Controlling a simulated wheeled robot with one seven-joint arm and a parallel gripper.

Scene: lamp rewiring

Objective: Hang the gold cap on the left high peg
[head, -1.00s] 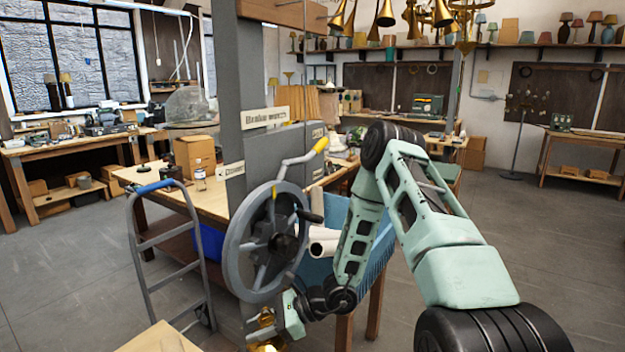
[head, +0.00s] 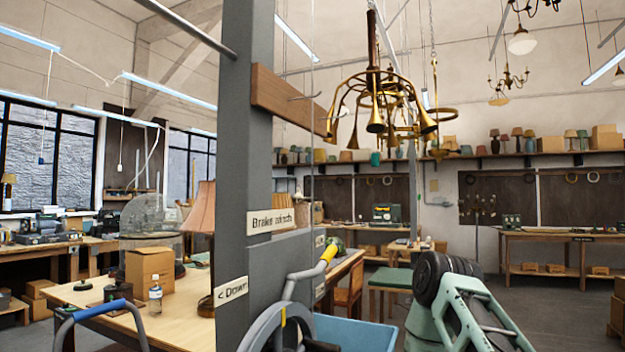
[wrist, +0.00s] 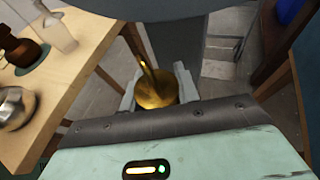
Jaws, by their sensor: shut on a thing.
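The gold cap (wrist: 155,92) is a round brass piece with a short stem, in the middle of the wrist view. My gripper (wrist: 157,86) is shut on it, with one pale finger at each side. Neither the gripper nor the cap shows in the head view now. In the head view a wooden board (head: 280,102) is fixed high on a grey post. A thin peg (head: 306,97) sticks out from it, with nothing seen hanging on it. I cannot tell whether this is the left high peg.
A grey handwheel (head: 268,330) with a yellow-ended crank stands at the post's foot. A brass chandelier (head: 376,100) hangs right of the board. A wooden workbench (head: 185,318) is left of the post. A pale table (wrist: 88,45) with small items lies left of my gripper.

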